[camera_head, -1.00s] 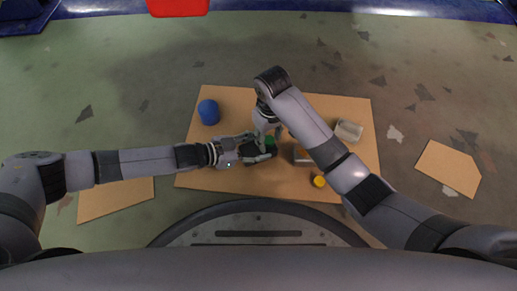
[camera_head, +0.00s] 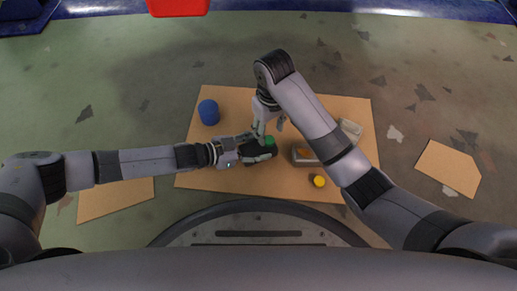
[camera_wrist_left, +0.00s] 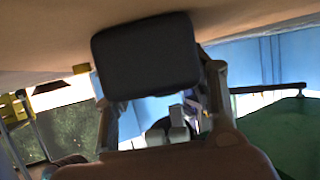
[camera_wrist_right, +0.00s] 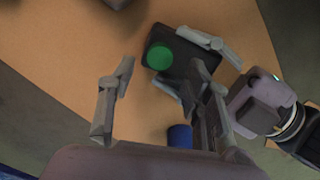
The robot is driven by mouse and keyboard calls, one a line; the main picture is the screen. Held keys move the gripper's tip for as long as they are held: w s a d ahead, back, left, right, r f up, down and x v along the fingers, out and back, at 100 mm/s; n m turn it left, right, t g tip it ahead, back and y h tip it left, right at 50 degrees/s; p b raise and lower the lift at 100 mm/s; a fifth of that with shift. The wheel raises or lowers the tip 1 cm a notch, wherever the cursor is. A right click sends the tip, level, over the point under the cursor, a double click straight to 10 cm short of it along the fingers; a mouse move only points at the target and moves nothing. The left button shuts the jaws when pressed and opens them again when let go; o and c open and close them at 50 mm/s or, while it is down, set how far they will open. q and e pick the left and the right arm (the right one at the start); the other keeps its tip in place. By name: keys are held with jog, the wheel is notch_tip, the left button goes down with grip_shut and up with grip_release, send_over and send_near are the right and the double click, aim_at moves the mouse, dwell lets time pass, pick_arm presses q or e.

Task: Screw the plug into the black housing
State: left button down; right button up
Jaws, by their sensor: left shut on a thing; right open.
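The black housing (camera_head: 258,150) is held just above the table by my left gripper (camera_head: 262,147), which is shut on it. The housing fills the upper middle of the left wrist view (camera_wrist_left: 147,55). The green plug (camera_head: 269,141) sits at one end of the housing's top; the right wrist view shows it as a round green disc (camera_wrist_right: 160,57). How deep it sits cannot be told. My right gripper (camera_head: 268,125) is open and empty, above and just behind the plug, with its fingers apart in the right wrist view (camera_wrist_right: 162,75).
A blue cylinder (camera_head: 209,112) stands at the table's (camera_head: 230,184) back left. A grey container with an orange thing (camera_head: 304,157), a yellow round piece (camera_head: 318,181) and a pale box (camera_head: 350,130) lie to the right. My right forearm passes over that side.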

aim_at(269, 140)
jog(key=shift+r+n, duration=0.1)
jog(key=shift+n, duration=0.2)
jog(key=shift+c, duration=1.2)
jog(key=n, duration=0.2)
jog(key=r+n, duration=0.1)
jog(key=n, duration=0.1)
jog(key=shift+w+r, duration=0.1)
jog(key=shift+r, duration=0.05)
jog(key=n, duration=0.1)
jog(key=r+n, duration=0.1)
jog(key=n, duration=0.1)
jog(key=shift+n, duration=0.3)
jog(key=n, duration=0.1)
jog(key=r+n, duration=0.1)
jog(key=n, duration=0.1)
jog(key=shift+n, duration=0.3)
jog(key=shift+f, duration=4)
jog(key=shift+c, duration=0.5)
grip_shut()
